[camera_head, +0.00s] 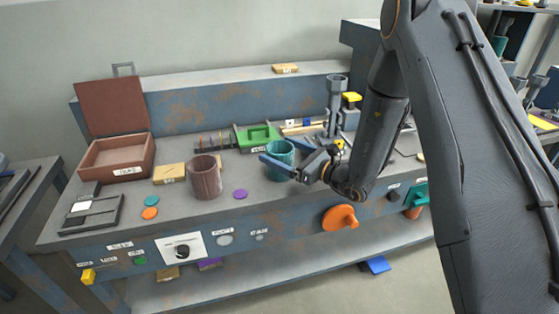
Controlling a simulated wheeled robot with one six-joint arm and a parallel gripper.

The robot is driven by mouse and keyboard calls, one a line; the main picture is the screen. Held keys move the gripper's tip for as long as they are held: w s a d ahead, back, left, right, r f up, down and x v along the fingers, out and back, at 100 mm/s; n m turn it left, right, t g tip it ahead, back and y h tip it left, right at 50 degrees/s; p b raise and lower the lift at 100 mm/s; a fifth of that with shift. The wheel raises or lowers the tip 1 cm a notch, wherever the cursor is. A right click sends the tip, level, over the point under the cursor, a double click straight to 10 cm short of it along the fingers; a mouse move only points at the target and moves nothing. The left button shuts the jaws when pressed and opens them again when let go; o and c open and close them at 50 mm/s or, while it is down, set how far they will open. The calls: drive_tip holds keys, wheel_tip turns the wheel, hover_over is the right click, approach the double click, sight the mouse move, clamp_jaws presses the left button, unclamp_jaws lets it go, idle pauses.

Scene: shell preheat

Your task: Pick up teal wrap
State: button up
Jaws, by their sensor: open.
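The teal wrap (281,150) looks like an open-topped teal cylinder standing upright on the workbench, right of the picture's middle. My gripper (276,149) comes in from the right with its two blue fingers apart. One finger crosses in front of the wrap's lower part, and the other reaches by its upper right side. The fingers seem to straddle the wrap, but I cannot tell whether either touches it. Part of the wrap's right side is hidden by the gripper.
A brown ribbed cylinder (205,178) stands left of the wrap, with a purple disc (240,194) between them. A green block (257,136) lies behind. A grey post fixture (335,105) stands behind my gripper. An open brown box (116,158) is at the left.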

sight(270, 145)
drive_tip(key=p+x, duration=0.1)
drive_tip(key=x, duration=0.3)
drive_tip(key=shift+w+a+r, duration=0.1)
drive_tip(key=shift+w, duration=0.1)
drive_tip(key=c, duration=1.2)
drive_tip(key=shift+o, duration=0.2)
drive_tip(key=shift+r, duration=0.1)
